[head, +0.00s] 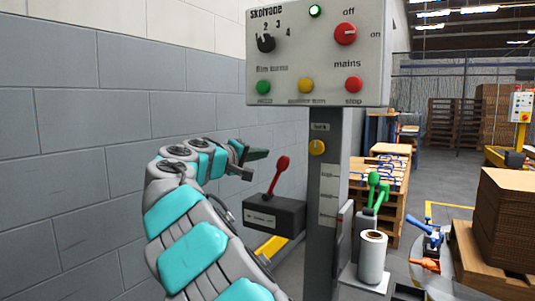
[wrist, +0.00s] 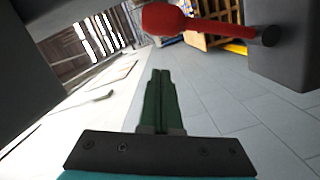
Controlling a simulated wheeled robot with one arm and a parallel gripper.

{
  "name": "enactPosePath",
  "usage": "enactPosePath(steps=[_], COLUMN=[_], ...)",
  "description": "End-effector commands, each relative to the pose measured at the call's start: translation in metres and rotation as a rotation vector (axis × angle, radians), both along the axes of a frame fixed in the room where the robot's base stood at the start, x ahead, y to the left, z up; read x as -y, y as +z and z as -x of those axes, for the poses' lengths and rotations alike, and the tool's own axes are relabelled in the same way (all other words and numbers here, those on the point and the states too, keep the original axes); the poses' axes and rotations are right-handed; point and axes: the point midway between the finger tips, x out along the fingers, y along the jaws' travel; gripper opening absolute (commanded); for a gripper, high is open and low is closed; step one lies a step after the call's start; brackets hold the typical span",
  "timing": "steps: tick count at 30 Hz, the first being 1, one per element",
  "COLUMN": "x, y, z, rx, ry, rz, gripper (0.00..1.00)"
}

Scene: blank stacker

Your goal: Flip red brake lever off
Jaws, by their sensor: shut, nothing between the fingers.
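The red brake lever (head: 279,174) stands up from a dark grey box (head: 289,213) left of the control post, its knob end uppermost and leaning slightly right. In the wrist view the lever (wrist: 200,24) lies across the top, with its thick red knob at the left and its pivot on the grey box (wrist: 290,50) at the right. My gripper (head: 258,159) is just left of the lever in the head view.
A control panel (head: 318,78) with a red mains knob and several buttons sits on a grey post (head: 325,240) right of the lever. Green-knobbed levers (head: 374,180) and a white film roll (head: 373,257) stand further right. A block wall (head: 80,130) is at the left.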

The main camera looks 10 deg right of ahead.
Motion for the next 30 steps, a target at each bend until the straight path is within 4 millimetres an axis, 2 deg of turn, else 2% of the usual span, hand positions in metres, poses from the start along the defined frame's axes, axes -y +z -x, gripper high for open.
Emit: enactPosePath(steps=[6,14,26,29,30], x=[-0.035,-0.058,-0.061,-0.053,-0.044], y=[0.005,0.004,0.004,0.005,0.006], z=[0.027,0.045,0.048,0.051,0.055], rx=[0.004,0.002,0.002,-0.003,-0.008], ry=[0.004,0.001,0.0,-0.012,-0.025], rz=[0.003,0.001,0.0,-0.011,-0.023], gripper=[0.0,0.0,0.0,0.0,0.0])
